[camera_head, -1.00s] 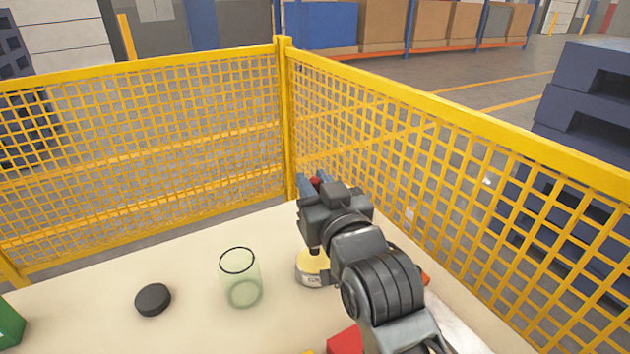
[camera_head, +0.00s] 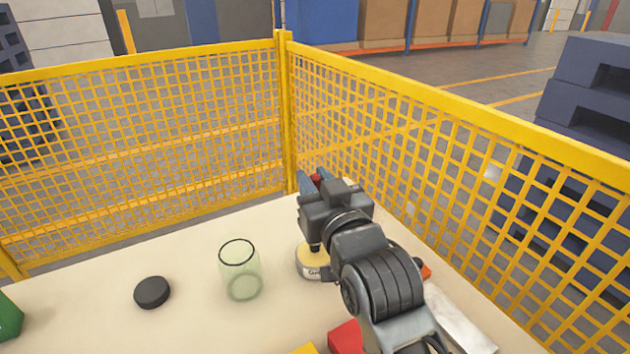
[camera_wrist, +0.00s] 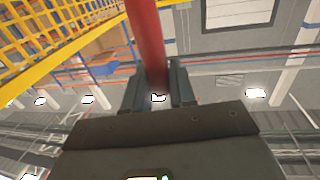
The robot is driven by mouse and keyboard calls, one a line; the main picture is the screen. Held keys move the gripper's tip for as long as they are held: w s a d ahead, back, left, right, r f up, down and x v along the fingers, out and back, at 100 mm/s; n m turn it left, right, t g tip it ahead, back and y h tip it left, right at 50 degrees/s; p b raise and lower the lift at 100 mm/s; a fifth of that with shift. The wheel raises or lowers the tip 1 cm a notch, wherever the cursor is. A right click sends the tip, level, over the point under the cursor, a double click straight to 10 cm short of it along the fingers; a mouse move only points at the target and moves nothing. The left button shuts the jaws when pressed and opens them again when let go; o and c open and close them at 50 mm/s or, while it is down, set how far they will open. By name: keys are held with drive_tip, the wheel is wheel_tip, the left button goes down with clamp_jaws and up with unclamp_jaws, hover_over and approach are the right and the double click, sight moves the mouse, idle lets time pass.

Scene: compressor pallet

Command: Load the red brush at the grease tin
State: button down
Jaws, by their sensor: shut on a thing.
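My gripper (camera_head: 312,184) is shut on the red brush (camera_head: 317,178). The brush's red handle (camera_wrist: 146,40) stands between the two fingers (camera_wrist: 158,88) in the wrist view. In the head view a dark tip shows below my gripper, over the grease tin (camera_head: 307,270). The tin is a low round can with a pale label and yellow contents. It stands open on the table below my gripper, partly hidden by my arm. I cannot tell whether the brush's tip touches the grease.
A clear green glass (camera_head: 240,270) stands left of the tin, with a black disc (camera_head: 152,292) farther left. A red block (camera_head: 345,337), a yellow piece (camera_head: 303,349) and a metal strip (camera_head: 455,318) lie near my arm. Yellow mesh fencing (camera_head: 284,110) borders the table.

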drive_tip(key=shift+f, duration=0.7)
idle(1.1)
drive_tip(key=shift+r, duration=0.1)
drive_tip(key=shift+r+p, duration=2.7)
drive_tip(key=shift+r, duration=0.85)
